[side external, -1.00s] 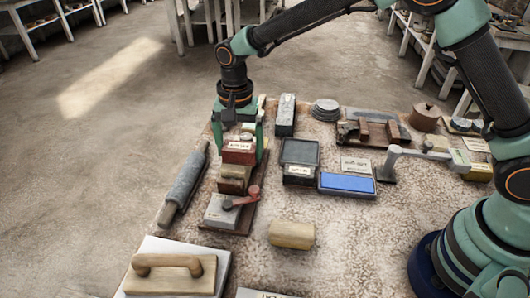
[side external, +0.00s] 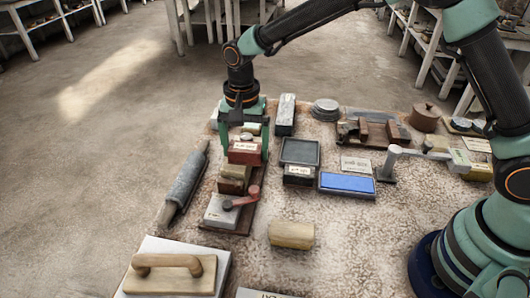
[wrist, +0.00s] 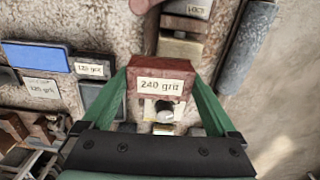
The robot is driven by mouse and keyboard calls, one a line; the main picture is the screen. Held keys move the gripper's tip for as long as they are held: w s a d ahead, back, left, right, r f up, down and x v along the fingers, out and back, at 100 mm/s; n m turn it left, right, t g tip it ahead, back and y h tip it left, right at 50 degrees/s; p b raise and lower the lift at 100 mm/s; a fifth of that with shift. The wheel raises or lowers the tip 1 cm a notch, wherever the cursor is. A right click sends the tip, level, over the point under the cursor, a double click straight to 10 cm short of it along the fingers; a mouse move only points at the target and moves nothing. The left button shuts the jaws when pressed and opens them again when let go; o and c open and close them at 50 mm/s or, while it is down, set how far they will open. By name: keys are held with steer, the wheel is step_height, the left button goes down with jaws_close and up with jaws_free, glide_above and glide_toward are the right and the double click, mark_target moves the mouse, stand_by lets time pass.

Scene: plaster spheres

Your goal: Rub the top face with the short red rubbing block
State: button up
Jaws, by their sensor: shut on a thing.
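A short red block (side external: 243,154) with a pale label stands in the row at the left of the table. The label reads "240 grit" in the wrist view (wrist: 164,84). My gripper (side external: 245,152) is shut on this red block, one green finger on each side. In the wrist view my gripper (wrist: 160,78) holds it at the fingertips. The block looks level; I cannot tell whether it is clear of what lies under it. Which top face is meant cannot be made out.
Just in front stand a brown block (side external: 234,178) and a grey block (side external: 222,211) with a red handle. A grey roller (side external: 184,185) lies to the left. To the right are a dark tray (side external: 300,151) and a blue slab (side external: 347,184). A wooden cylinder (side external: 292,234) lies nearer the front.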

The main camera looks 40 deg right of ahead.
mark_target(231, 145)
steer(key=shift+w+a, duration=1.1)
steer(key=shift+a, duration=0.1)
steer(key=shift+s+d, duration=1.05)
steer(key=shift+d, duration=0.1)
steer(key=shift+s+d+f, duration=0.1)
steer(key=shift+s+d, duration=0.4)
steer(key=shift+w+a+r, duration=0.75)
steer(key=shift+w+a, duration=0.05)
steer(key=shift+a, duration=0.05)
steer(key=shift+r, duration=0.1)
steer(key=shift+r, duration=1.2)
